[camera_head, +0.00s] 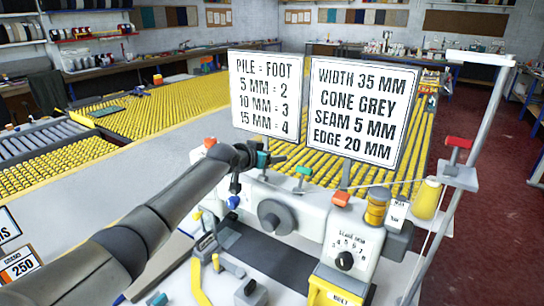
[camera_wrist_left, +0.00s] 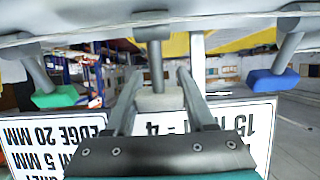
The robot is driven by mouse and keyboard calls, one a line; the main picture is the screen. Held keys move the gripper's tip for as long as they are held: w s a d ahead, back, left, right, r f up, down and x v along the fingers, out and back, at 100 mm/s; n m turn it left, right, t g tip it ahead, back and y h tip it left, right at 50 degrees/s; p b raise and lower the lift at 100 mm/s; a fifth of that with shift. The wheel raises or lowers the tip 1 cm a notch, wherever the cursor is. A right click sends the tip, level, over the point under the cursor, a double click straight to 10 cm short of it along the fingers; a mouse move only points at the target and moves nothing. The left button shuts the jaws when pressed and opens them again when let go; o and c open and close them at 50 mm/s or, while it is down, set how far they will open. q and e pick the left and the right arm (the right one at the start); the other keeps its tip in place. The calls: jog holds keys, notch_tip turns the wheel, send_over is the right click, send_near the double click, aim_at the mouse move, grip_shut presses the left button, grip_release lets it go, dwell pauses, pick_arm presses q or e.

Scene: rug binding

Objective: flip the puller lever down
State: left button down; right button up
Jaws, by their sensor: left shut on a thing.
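My left gripper (camera_head: 265,170) is above the white machine head (camera_head: 310,222), reached by the dark arm from the left. In the left wrist view, which shows the signs upside down, my left gripper (camera_wrist_left: 158,98) is shut on a pale grey lever knob (camera_wrist_left: 158,103), with one finger on each side. The knob's stem (camera_wrist_left: 154,55) joins the machine. A green-tipped lever (camera_wrist_left: 55,97) and a blue-tipped lever (camera_wrist_left: 272,82) stand on either side of it, apart from the fingers. No label shows which lever is the puller lever. My right gripper is out of view.
Two white sign boards (camera_head: 265,95) (camera_head: 360,112) stand just behind the machine. A red-tipped lever (camera_head: 341,198), a yellow thread cone (camera_head: 427,198) and a white post (camera_head: 480,150) are to the right. Yellow roller tables (camera_head: 170,110) lie behind.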

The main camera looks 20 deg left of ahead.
pick_arm(q)
jog(key=shift+w+g+p, duration=0.3)
jog(key=shift+g+p, duration=0.25)
jog(key=shift+g, duration=0.05)
jog(key=shift+w+f+g, duration=0.1)
jog(key=shift+f+g, duration=0.45)
jog(key=shift+g, duration=0.05)
jog(key=shift+c, duration=1.2)
grip_release()
jog(key=shift+p+v, duration=0.35)
jog(key=shift+v, duration=0.5)
jog(key=v, duration=1.3)
jog(key=shift+s+d+r+b, duration=0.15)
jog(key=shift+s+d+b, duration=0.05)
jog(key=shift+s+b, duration=0.1)
